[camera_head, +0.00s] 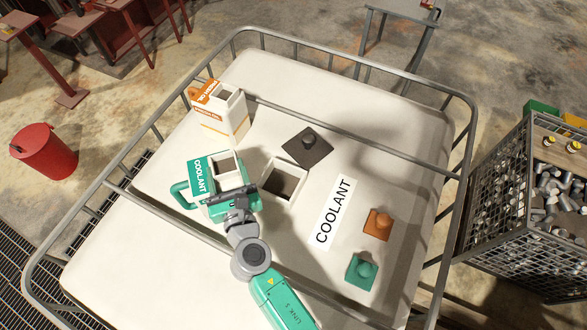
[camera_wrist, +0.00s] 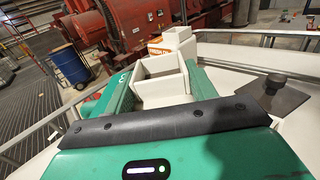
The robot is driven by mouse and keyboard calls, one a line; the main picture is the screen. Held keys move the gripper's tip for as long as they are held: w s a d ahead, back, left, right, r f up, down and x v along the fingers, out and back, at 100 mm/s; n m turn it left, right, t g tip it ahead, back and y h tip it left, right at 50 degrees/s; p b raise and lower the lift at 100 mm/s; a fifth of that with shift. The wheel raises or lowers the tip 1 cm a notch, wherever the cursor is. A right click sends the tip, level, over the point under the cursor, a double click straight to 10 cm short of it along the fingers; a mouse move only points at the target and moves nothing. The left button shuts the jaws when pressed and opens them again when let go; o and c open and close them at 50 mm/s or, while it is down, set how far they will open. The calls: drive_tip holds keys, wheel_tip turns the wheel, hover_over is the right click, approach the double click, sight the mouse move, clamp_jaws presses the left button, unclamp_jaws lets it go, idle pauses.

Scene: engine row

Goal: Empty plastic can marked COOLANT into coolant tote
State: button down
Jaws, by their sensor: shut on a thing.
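The white can with a green COOLANT label (camera_head: 203,176) and a green handle is at the left of the square opening (camera_head: 284,184) in the coolant tote's pale top. Its square mouth is open and faces up; it looks upright. I cannot tell whether its base touches the tote. My gripper (camera_head: 226,195) is shut on the can. In the wrist view the green fingers flank its white body (camera_wrist: 162,78). The tote (camera_head: 385,140) carries a white COOLANT sign (camera_head: 334,212). A dark lid with a knob (camera_head: 307,147) lies behind the opening.
A second white can with an orange label (camera_head: 229,113) stands behind the held can. An orange cap (camera_head: 378,224) and a green cap (camera_head: 361,270) sit right of the sign. A grey tube rail (camera_head: 350,73) rings the tote. A wire-mesh bin (camera_head: 535,200) stands to the right.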

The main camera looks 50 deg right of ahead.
drive_tip(key=shift+d+r, duration=0.15)
drive_tip(key=shift+r, duration=0.05)
drive_tip(key=shift+s+d+r+m, duration=0.25)
drive_tip(key=shift+s+d+m, duration=0.25)
drive_tip(key=shift+m, duration=0.5)
drive_tip(key=shift+s+d+f+m, duration=0.25)
drive_tip(key=shift+d+f+m, duration=0.3)
drive_tip(key=shift+d+m, duration=0.35)
drive_tip(key=s+d+f+m+b, duration=0.2)
drive_tip(key=d+f+m+b, duration=0.1)
drive_tip(key=f+m+b, duration=0.2)
drive_tip(key=shift+d+m, duration=0.2)
drive_tip(key=shift+m, duration=1.1)
drive_tip(key=shift+s+d+f+m+b, duration=0.1)
drive_tip(key=shift+f+m+b, duration=0.5)
drive_tip(key=shift+f+b, duration=0.35)
